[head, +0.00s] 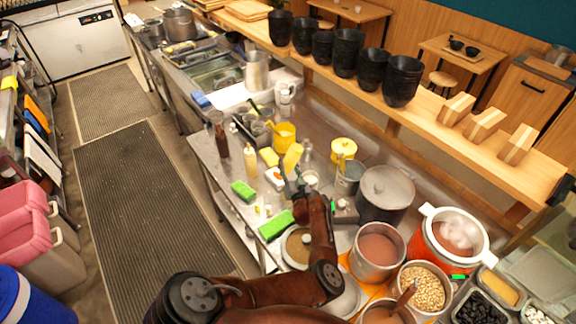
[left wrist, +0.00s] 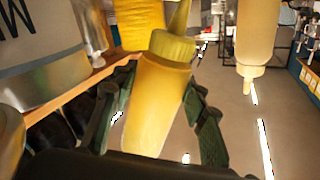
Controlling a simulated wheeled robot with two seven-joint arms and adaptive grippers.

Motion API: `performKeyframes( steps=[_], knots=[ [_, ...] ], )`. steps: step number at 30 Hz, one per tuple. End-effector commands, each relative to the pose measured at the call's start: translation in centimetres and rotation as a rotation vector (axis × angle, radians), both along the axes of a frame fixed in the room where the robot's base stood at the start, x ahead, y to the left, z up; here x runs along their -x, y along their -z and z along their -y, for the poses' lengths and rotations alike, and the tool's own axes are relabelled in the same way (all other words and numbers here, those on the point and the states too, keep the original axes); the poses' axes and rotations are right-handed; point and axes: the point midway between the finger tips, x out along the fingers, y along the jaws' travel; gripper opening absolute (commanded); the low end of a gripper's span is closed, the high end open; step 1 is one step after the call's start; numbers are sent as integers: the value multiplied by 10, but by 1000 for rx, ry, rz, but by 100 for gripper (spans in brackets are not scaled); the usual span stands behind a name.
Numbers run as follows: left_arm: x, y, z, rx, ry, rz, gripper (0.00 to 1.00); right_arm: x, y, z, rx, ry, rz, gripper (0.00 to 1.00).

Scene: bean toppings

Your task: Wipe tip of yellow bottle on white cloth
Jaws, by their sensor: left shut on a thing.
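My left gripper (head: 293,178) is shut on a yellow squeeze bottle (head: 292,156) above the counter. In the left wrist view the bottle (left wrist: 158,95) lies between the two dark fingers (left wrist: 155,115). Its nozzle points up in that picture, opposite to a paler standing bottle (left wrist: 250,40) whose tip points down there. So the held bottle seems upside down. Its tip is hidden in the head view. I cannot clearly make out a white cloth; a small whitish item (head: 274,178) lies left of the gripper. My right gripper is not in view.
Green sponges (head: 243,190) (head: 275,225) lie near the counter's left edge. A pale yellow bottle (head: 250,162) and a dark bottle (head: 220,140) stand at left. A lidded pot (head: 386,190), a reddish-filled pot (head: 378,250) and a bean pot (head: 423,288) crowd the right.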

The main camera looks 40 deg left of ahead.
Motion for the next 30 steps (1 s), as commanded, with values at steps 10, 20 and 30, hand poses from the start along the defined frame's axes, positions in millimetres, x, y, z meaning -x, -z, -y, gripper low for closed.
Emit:
performKeyframes(
  steps=[10, 20, 30],
  knots=[
    [0, -35, -1, -4, -1, 3, 30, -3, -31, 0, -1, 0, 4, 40],
    [-1, -61, -1, -4, -1, 2, 30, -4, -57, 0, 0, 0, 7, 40],
    [-1, -60, -1, -4, -1, 2, 30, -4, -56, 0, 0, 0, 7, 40]
  ],
)
